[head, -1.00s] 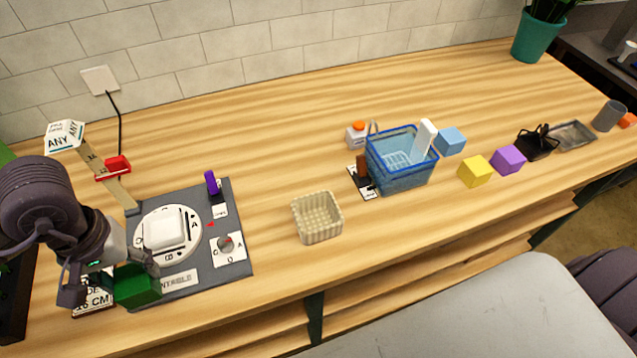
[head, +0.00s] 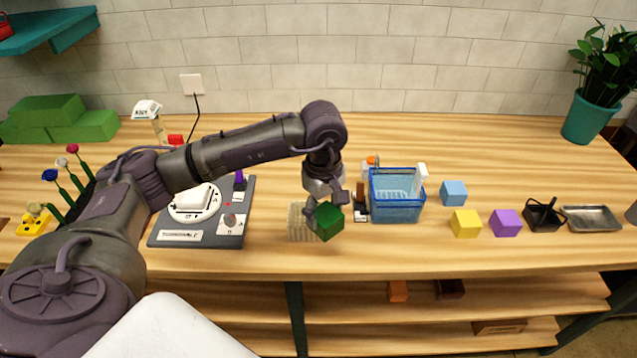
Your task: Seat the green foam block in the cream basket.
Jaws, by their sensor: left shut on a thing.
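The green foam block (head: 328,224) is held in my left gripper (head: 325,203), which is shut on it and points down. The block looks tilted. It overlaps the right part of the cream basket (head: 294,223) in the head view. Its exact height over the basket cannot be told. The basket stands on the wooden table near the front edge, and its right side is largely hidden by the block and gripper. My right gripper is not in view.
A blue basket (head: 397,213) with a white item stands right of the cream basket. Yellow (head: 466,223), purple (head: 505,223) and light blue (head: 454,193) blocks lie farther right. A dark board (head: 170,239) with a scale lies to the left. The back of the table is mostly clear.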

